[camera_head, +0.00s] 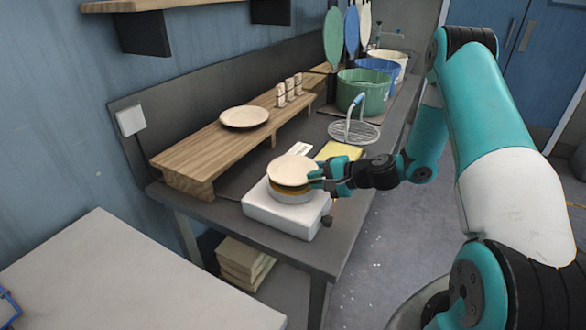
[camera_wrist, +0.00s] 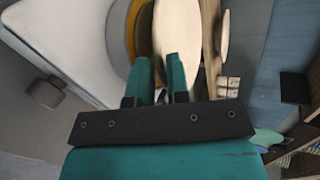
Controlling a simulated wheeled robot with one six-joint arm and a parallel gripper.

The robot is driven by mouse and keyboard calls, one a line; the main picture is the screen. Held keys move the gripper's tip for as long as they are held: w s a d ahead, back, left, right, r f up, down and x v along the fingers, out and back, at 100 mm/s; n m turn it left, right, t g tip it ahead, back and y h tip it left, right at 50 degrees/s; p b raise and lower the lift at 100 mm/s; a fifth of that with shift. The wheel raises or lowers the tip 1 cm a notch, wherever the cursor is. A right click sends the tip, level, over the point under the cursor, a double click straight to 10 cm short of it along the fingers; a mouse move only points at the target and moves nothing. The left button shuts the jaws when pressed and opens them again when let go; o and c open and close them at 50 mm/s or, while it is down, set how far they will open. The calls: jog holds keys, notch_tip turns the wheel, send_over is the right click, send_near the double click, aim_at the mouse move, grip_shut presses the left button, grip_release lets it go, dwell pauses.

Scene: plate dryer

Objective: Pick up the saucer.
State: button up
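The saucer (camera_head: 290,169) is a pale cream round dish at the top of a yellow-banded round pot (camera_head: 291,195) on a white appliance (camera_head: 285,212). I cannot tell if it touches the pot. My gripper (camera_head: 318,174) is at the saucer's right rim. In the wrist view the saucer (camera_wrist: 181,28) lies beyond and between the two teal fingers (camera_wrist: 161,66), which stand slightly apart. Whether they clamp its rim is not clear. The pot's yellow side (camera_wrist: 132,28) shows to the left there. A similar cream plate (camera_head: 245,117) lies on the wooden shelf.
The wooden shelf (camera_head: 205,158) runs behind the appliance with several small shakers (camera_head: 290,90). A wire rack (camera_head: 354,131), a yellow cloth (camera_head: 340,151) and a green tub (camera_head: 363,92) stand farther back. A pale table (camera_head: 120,270) is at front left. The floor on the right is clear.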

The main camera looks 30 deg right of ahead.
jog(key=shift+x, duration=0.8)
grip_shut()
jog(key=shift+r, duration=0.1)
